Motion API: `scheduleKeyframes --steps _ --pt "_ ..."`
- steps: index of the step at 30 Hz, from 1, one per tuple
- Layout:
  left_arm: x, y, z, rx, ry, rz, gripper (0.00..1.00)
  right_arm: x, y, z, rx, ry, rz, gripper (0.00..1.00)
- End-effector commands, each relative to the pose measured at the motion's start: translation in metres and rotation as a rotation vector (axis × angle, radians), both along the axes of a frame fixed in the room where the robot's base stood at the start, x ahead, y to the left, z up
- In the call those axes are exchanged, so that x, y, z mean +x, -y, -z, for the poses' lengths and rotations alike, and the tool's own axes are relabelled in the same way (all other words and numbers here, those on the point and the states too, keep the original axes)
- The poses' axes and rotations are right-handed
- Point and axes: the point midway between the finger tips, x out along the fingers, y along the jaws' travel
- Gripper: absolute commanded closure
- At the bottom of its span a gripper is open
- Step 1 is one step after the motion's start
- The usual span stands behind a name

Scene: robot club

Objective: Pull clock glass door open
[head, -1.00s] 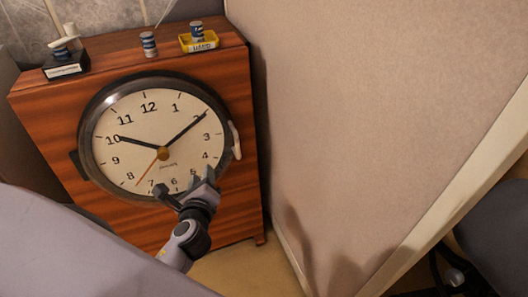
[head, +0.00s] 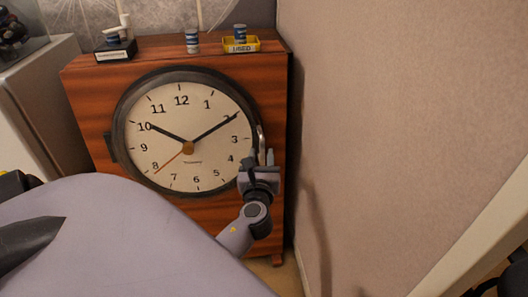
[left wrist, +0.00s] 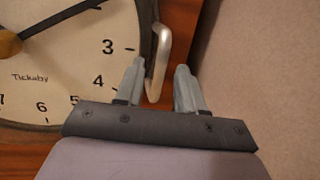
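A round clock (head: 187,130) with a dark rim is set in the front of a wooden cabinet (head: 83,92). Its glass door looks closed, flush with the face. A pale handle (head: 261,140) stands at the rim's right edge, and a dark hinge block sits on the left. My left gripper (head: 262,160) is just below the handle in the head view. In the left wrist view, the left gripper (left wrist: 157,82) is open, and the lower end of the handle (left wrist: 159,60) shows between its fingertips. I cannot tell whether a finger touches it. My right gripper is not in view.
A yellow tray (head: 232,49) with a can, another can (head: 192,41) and a black box (head: 116,51) stand on the cabinet top. A beige partition wall (head: 400,110) rises close on the right. A white cabinet (head: 40,95) is at the left.

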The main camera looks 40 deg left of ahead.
Motion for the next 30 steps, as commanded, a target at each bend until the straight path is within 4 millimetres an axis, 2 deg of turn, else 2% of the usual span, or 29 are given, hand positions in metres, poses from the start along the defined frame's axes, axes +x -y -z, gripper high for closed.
scheduleKeyframes --steps 7,17,18,20,21,22,30 --pt "0.022 -0.019 0.001 0.000 0.001 0.000 0.62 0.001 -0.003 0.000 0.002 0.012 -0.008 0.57" --pt "0.026 -0.022 0.000 -0.002 0.001 0.001 0.62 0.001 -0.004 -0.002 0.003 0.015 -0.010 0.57" --pt "0.026 -0.022 0.000 -0.002 0.001 0.001 0.65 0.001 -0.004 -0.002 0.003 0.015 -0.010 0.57" --pt "0.026 -0.022 0.000 -0.002 0.001 0.001 0.84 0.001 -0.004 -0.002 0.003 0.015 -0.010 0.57" --pt "0.025 -0.022 0.000 -0.002 0.001 0.001 0.97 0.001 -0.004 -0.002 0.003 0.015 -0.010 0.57" --pt "0.025 -0.022 0.000 -0.002 0.001 0.000 1.00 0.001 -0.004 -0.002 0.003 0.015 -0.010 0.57" --pt "0.025 -0.021 0.000 -0.003 0.001 0.003 1.00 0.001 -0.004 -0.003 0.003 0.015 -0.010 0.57"
